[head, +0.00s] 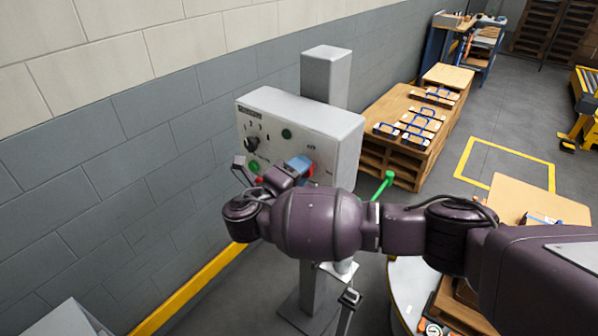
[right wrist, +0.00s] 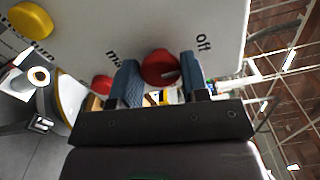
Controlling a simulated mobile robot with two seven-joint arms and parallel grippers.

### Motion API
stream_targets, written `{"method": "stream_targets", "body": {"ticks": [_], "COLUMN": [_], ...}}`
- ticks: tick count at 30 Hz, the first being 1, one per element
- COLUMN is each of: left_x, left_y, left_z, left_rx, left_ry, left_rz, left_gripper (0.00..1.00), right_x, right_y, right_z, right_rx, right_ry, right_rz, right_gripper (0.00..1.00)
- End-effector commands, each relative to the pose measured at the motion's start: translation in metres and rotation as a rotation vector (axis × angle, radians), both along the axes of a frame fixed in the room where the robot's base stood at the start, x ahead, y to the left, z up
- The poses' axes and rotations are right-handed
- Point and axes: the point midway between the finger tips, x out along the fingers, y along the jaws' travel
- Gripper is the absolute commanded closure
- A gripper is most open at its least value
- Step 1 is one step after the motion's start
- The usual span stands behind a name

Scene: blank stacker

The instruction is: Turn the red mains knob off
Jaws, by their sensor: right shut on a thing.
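The red mains knob (right wrist: 157,66) is on the pale face of the control box (head: 330,125). In the right wrist view it sits between the two blue-grey fingers of my right gripper (right wrist: 160,80), which is shut on it. The printed word "off" (right wrist: 203,42) is beside the right finger, and a partly covered word starting "ma" (right wrist: 112,54) is beside the left finger. I cannot tell the knob's setting for sure. In the head view a blue finger and my wrist cover most of the knob (head: 309,171). My left gripper is not in view.
A grey post (head: 326,75) carries the box near a wall. A pallet stack (head: 385,110) stands behind right.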

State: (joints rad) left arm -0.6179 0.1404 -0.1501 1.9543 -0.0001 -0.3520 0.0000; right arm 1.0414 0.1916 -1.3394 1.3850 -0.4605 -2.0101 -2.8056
Motion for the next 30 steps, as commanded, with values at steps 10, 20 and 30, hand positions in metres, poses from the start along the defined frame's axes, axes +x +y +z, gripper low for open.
{"method": "stream_targets", "body": {"ticks": [10, 20, 30], "left_x": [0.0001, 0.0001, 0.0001], "left_y": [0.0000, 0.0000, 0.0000], "left_z": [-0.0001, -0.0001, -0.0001], "left_rx": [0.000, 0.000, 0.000], "left_ry": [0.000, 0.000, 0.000], "left_rz": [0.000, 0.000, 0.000], "left_gripper": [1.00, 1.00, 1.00], "right_x": [-0.0001, 0.0000, 0.0000], "right_y": [-0.0001, -0.0001, -0.0002], "right_z": [-0.0003, 0.0000, 0.0006], "right_rx": [-0.001, 0.002, 0.137], "right_ry": [0.001, -0.002, -0.100], "right_rz": [0.000, 0.000, 0.000], "right_gripper": [0.33, 0.33, 0.33]}}
